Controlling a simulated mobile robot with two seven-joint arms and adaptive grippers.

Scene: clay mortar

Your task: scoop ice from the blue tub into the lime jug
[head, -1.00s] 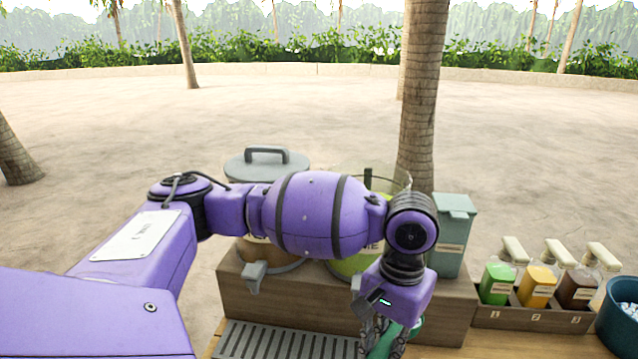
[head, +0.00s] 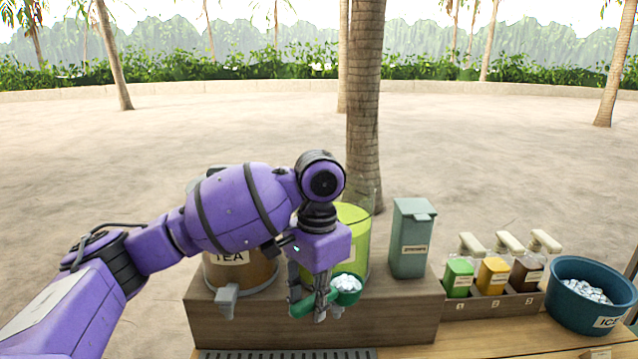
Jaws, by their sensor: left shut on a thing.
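The blue tub (head: 567,305), labelled ICE, stands at the right with pale ice (head: 584,291) in it. The lime jug (head: 352,222) stands on a wooden stand, with its left and lower parts hidden behind my left arm. My left gripper (head: 322,300) is shut on a green scoop (head: 301,308). The scoop's bowl (head: 347,290) points right, holds a heap of ice and is in front of the jug, below its rim. My right gripper is not in view.
A tea dispenser (head: 240,270) with a grey spout is left of the jug. A grey-green box (head: 411,240) stands right of it. Several pump bottles (head: 495,275) sit in a wooden rack (head: 490,307). A drip grate (head: 290,354) lies in front of the stand (head: 400,318).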

